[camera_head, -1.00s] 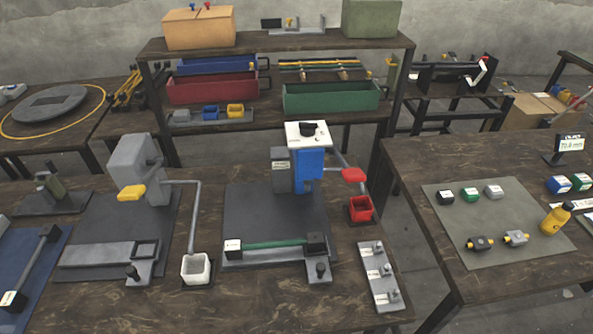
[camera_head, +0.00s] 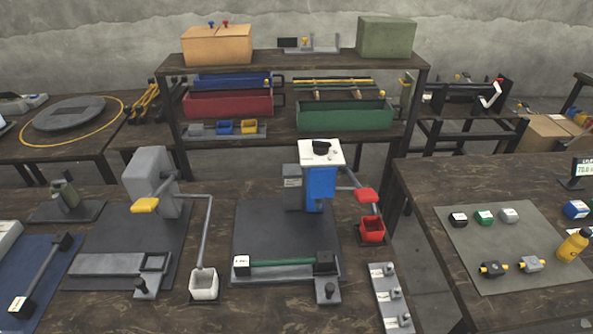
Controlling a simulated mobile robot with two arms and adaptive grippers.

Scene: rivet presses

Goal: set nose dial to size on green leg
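The blue rivet press (camera_head: 321,184) stands on the bench in the middle of the view. Its white top plate (camera_head: 331,155) carries a black dial (camera_head: 321,147); the marks on the plate are too small to read. A green leg (camera_head: 282,262) lies across the fixture in front of this press, with a white block (camera_head: 241,262) at its left end and a black block (camera_head: 325,261) at its right end. Any size text on the white block is not readable. Neither of my grippers shows.
A grey press (camera_head: 150,181) with a yellow handle stands left. A white cup (camera_head: 204,285) and a red bin (camera_head: 372,229) sit beside the presses. A grey mat (camera_head: 510,250) with small blocks and a yellow bottle (camera_head: 572,246) lies on the right table. A shelf (camera_head: 290,65) stands behind.

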